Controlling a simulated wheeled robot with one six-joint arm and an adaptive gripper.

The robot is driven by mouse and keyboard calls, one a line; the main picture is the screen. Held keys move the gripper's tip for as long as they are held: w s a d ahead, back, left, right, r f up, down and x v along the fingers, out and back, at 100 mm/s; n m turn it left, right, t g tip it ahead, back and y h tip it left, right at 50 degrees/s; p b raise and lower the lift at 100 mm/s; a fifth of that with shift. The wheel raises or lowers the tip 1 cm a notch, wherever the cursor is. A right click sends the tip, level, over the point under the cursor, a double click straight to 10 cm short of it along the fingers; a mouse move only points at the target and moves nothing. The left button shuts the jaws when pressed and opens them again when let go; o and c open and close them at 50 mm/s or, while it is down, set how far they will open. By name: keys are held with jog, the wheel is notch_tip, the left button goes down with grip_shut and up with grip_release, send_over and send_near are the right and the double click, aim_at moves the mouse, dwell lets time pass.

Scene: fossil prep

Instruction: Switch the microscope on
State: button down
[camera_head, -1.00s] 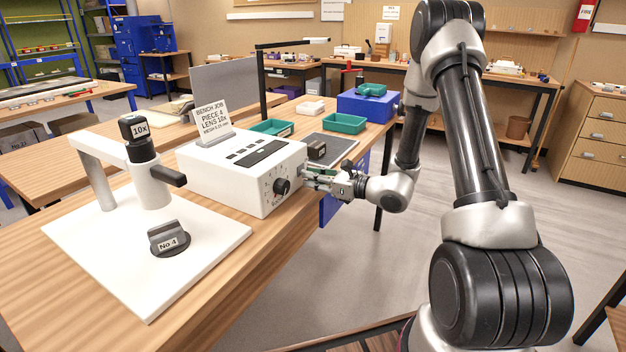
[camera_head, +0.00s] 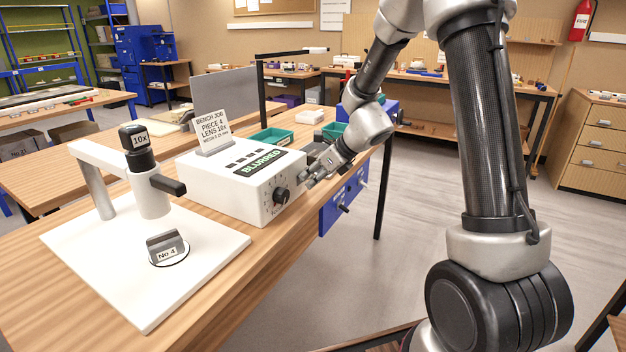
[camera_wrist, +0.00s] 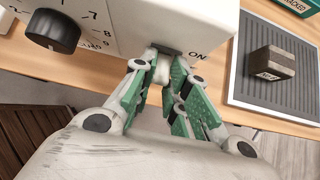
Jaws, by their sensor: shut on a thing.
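The microscope (camera_head: 152,197) stands on a white base plate on the bench, with a 10x lens on top and a piece marked No 4 (camera_head: 167,250) under it. Its white control box (camera_head: 225,190) has a lit green display (camera_head: 262,163) reading BLURRED and a dark focus knob (camera_head: 281,195). My gripper (camera_head: 308,180) is at the box's right end. In the wrist view, my gripper (camera_wrist: 160,82) is shut on a small pale switch lever (camera_wrist: 160,65) beside a dark slot and the label ON. The fingers hide part of the lever.
In the wrist view a grey ribbed mat (camera_wrist: 262,85) holds a dark labelled block (camera_wrist: 270,64). Open floor lies right of the bench.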

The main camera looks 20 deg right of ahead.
jog(key=shift+r, duration=0.15)
dwell(0.5)
jog(key=c, duration=1.4)
grip_release()
jog(key=v, duration=1.1)
jog(key=shift+r, duration=0.55)
